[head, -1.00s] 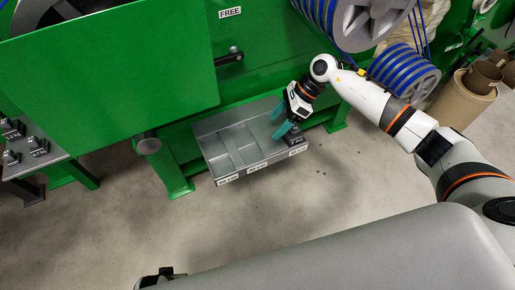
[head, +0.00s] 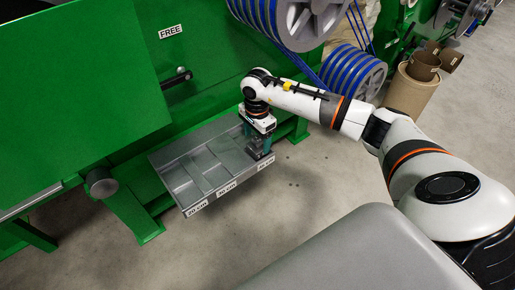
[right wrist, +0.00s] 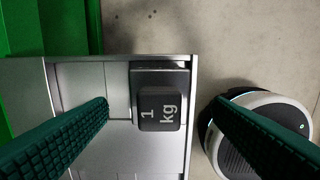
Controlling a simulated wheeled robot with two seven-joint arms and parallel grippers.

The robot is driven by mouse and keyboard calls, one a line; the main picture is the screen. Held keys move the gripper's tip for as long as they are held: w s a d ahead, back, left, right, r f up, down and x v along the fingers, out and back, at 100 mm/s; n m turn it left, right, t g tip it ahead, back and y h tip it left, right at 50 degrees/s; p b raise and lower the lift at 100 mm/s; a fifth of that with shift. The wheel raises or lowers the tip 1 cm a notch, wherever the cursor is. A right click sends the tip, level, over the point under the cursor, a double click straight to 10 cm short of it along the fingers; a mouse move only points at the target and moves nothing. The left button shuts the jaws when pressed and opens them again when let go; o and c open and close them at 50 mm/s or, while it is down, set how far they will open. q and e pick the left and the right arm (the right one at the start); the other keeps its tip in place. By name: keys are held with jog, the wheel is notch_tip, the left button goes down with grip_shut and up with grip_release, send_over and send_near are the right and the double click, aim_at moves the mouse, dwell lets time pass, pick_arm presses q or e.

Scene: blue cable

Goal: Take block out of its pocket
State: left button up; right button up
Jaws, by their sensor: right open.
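The block (right wrist: 161,112) is a dark grey weight marked "1 kg", sitting in the right-end pocket of a grey metal tray (head: 180,183). In the head view the block (head: 263,160) is partly hidden by my right gripper (head: 259,142). In the right wrist view the right gripper (right wrist: 160,103) is open, its green ridged fingers pointing down on either side of the block with gaps at both sides. I cannot tell how high the fingertips are above the tray. My left gripper is not in view.
The tray is on a green machine (head: 90,90) and has other pockets, which look empty. Cable spools (head: 355,72) with blue cable are behind my right arm. Cardboard tubes (head: 412,90) stand at the upper right. The floor in front of the tray is clear.

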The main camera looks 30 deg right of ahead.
aim_at(257, 138)
notch_tip(257, 138, down, 4)
jog(key=shift+d+r, duration=0.15)
jog(key=shift+r, duration=0.1)
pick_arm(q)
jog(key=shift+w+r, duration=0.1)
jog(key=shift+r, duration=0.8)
pick_arm(e)
jog(key=shift+c, duration=0.2)
grip_shut()
jog(key=shift+w+r, duration=0.15)
jog(key=shift+r, duration=0.05)
